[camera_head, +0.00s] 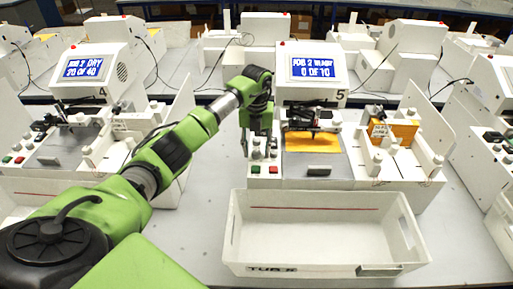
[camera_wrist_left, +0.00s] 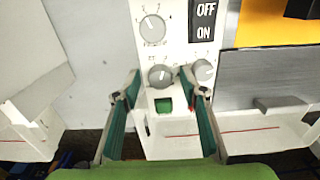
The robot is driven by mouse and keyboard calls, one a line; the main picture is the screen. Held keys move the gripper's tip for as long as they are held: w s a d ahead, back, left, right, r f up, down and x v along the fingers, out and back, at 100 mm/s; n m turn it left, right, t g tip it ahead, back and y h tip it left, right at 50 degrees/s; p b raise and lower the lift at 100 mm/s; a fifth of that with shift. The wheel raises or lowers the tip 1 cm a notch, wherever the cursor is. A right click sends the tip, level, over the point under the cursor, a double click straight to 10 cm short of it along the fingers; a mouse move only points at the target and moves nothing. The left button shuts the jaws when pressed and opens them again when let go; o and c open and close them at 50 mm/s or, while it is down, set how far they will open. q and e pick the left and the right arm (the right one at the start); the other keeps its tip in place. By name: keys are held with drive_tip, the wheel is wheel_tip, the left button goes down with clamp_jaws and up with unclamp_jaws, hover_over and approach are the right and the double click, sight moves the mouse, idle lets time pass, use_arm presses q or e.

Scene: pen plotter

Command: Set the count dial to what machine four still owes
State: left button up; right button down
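Machine four (camera_head: 91,70) stands at the left; its screen (camera_head: 84,68) reads "JOB 2 DRY" and "20 OF 40". Machine five (camera_head: 311,90) is in the centre; its screen (camera_head: 316,67) reads "JOB 2", an unclear word, and "0 OF 10". My left gripper (camera_head: 258,140) is over machine five's control panel. In the left wrist view its open fingers (camera_wrist_left: 160,77) stand either side of a small grey knob (camera_wrist_left: 161,76); contact cannot be told. A second small knob (camera_wrist_left: 204,69) is by the right fingertip, and a larger dial (camera_wrist_left: 152,28) is above. Dial labels are too small to read.
A green button (camera_wrist_left: 164,104) lies between the fingers below the knob. An OFF/ON switch plate (camera_wrist_left: 205,20) is above right. A white tub (camera_head: 320,235) stands before machine five, with an orange sheet (camera_head: 312,142) on its bed. An orange box (camera_head: 403,130) is at the right.

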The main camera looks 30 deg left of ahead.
use_arm(q)
drive_tip(key=c, duration=1.1)
drive_tip(key=m+b, duration=0.2)
drive_tip(key=m, duration=0.1)
drive_tip(key=shift+m+b, duration=1)
drive_tip(key=shift+m, duration=1.4)
drive_tip(key=o, duration=1.1)
